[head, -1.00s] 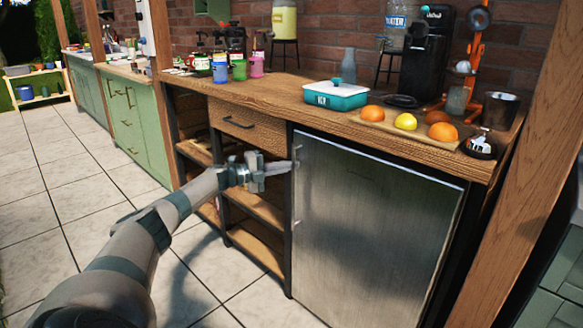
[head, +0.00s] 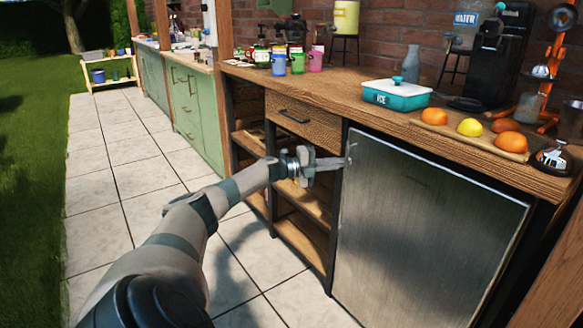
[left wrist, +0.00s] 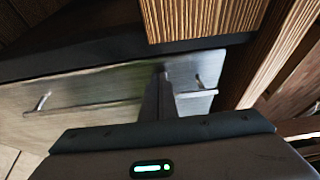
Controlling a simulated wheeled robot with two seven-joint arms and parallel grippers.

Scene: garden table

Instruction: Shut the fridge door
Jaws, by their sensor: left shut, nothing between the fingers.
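The fridge door (head: 425,235) is a grey brushed-metal panel under the wooden counter, in the lower right of the head view. It looks flush or nearly flush with the cabinet frame; a small gap cannot be ruled out. My left gripper (head: 341,162) is shut and empty, with its tips at the door's upper left corner. I cannot tell whether they touch it. In the left wrist view the closed fingers (left wrist: 161,98) lie in front of the metal door (left wrist: 95,85), between two small metal fittings. My right gripper is out of view.
The wooden counter (head: 350,98) carries an ice box (head: 396,95), fruit on a board (head: 487,141) and several cups. Open shelves (head: 300,203) stand left of the fridge. The tiled floor (head: 120,190) is clear at the left.

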